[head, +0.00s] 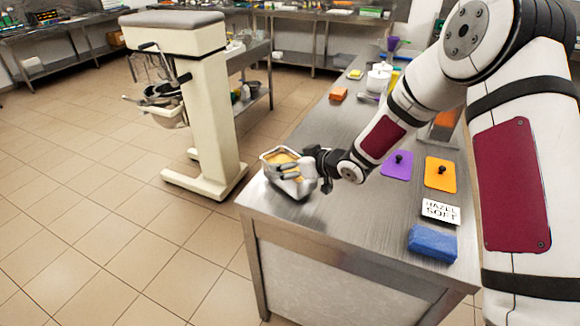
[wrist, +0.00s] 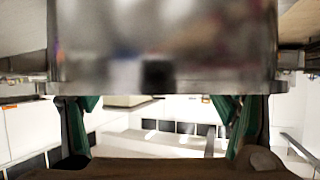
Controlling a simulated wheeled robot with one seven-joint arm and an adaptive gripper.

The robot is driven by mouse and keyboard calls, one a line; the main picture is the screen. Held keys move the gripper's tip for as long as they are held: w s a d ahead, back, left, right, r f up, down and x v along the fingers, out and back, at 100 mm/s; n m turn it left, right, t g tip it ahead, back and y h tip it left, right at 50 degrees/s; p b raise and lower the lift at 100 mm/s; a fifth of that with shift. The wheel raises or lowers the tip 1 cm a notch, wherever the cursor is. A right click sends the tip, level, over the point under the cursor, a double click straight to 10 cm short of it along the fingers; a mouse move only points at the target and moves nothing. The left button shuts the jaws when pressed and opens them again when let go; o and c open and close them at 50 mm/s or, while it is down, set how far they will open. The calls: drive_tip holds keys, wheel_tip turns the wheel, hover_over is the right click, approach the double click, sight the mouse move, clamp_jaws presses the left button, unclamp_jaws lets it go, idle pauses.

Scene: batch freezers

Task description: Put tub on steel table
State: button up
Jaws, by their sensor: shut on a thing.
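The tub (head: 277,159) is a steel pan with yellow-orange contents, at the near left corner of the steel table (head: 335,219). My gripper (head: 306,178) is shut on the tub at its right side. In the wrist view the tub's shiny metal wall (wrist: 160,45) fills the upper middle, with its rim running across, and green-padded fingers (wrist: 160,118) stand at both sides. I cannot tell whether the tub's base touches the tabletop or hangs slightly above it.
On the table are a purple lid (head: 397,165), an orange lid (head: 440,174), a sign reading HAZEL SOFT (head: 440,210) and a blue cloth (head: 432,243). An orange block (head: 338,94) lies farther back. A cream mixer (head: 193,95) stands on the floor at left. The table's front middle is clear.

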drive_tip(key=shift+f, duration=0.6)
drive_tip(key=shift+f, duration=0.1)
drive_tip(key=o, duration=1.9)
drive_tip(key=shift+f, duration=0.1)
